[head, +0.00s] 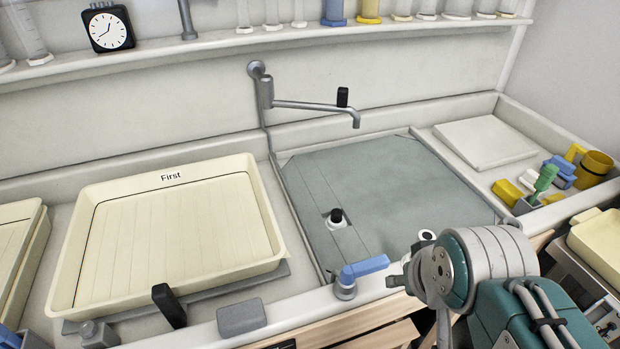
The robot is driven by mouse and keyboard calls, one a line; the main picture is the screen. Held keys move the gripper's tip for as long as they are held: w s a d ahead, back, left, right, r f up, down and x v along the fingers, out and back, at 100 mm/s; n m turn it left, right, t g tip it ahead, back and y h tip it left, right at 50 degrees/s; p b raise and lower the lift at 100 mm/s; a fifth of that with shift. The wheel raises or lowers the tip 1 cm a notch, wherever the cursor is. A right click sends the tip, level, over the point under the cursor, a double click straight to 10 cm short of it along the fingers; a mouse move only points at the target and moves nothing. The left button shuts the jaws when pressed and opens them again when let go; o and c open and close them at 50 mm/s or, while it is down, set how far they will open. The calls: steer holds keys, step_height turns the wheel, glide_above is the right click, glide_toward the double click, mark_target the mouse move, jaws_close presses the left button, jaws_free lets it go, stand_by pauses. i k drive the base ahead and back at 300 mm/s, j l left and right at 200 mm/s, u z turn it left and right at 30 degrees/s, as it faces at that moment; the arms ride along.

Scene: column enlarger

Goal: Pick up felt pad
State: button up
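A small grey block with rounded edges (241,317) lies on the sink unit's front ledge, below the cream tray marked "First"; it looks most like the felt pad, though I cannot be sure. My arm reaches in from the bottom right. My gripper (398,281) is mostly hidden by my wrist, right of the blue-handled tap, and its fingers cannot be made out. It is well to the right of the grey block and apart from it.
The cream tray (268,262) fills the left basin. A black upright clip (168,304) stands left of the grey block, and a blue-handled tap (363,268) stands to its right. A grey-green sink (400,180) with a black plug lies in the middle. Yellow and blue items crowd the right.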

mark_target(238, 319)
steer(key=j+u, duration=0.1)
steer(key=u, duration=0.25)
steer(key=k+j+u, duration=0.1)
steer(key=u, duration=0.25)
steer(key=j+u, duration=0.15)
steer(key=u, duration=0.25)
steer(key=k+j+z, duration=0.1)
steer(key=z, duration=0.15)
steer(key=k+z, duration=0.25)
